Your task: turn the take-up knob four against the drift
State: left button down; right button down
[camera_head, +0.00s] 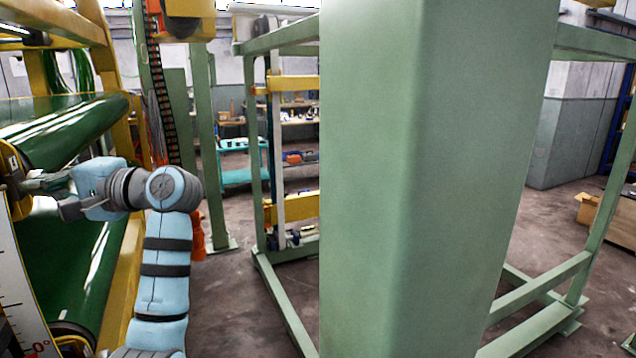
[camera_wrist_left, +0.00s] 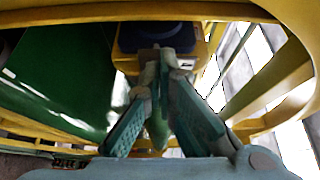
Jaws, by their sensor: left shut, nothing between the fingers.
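My left gripper (camera_head: 34,187) is at the left edge of the head view, beside a yellow part (camera_head: 14,178) of the machine. In the left wrist view its two fingers (camera_wrist_left: 158,62) come together at the tips with nothing between them. Past the tips is a dark round part (camera_wrist_left: 152,36) set in a yellow housing (camera_wrist_left: 125,58). It may be the take-up knob, but I cannot tell for sure, nor whether the tips touch it. My right gripper is not in view.
Green belt rollers (camera_head: 70,125) and a yellow frame (camera_head: 128,260) stand around my left arm. A white angle scale (camera_head: 15,295) is at the lower left. A large green post (camera_head: 430,180) blocks the middle of the head view. Floor (camera_head: 225,300) is clear behind the arm.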

pick_arm(q)
jog(key=shift+w, duration=0.2)
dwell(0.7)
jog(key=shift+b, duration=0.3)
jog(key=shift+f+b, duration=0.4)
jog(key=shift+b, duration=0.85)
jog(key=shift+b, duration=0.35)
jog(key=d, duration=0.1)
jog(key=w+d+p, duration=0.1)
jog(key=d, duration=0.1)
jog(key=w+d+p, duration=0.1)
jog(key=d, duration=0.1)
jog(key=shift+w+d+f, duration=0.1)
jog(key=shift+w+d, duration=0.1)
jog(key=shift+w, duration=0.05)
jog(key=shift+a, duration=0.1)
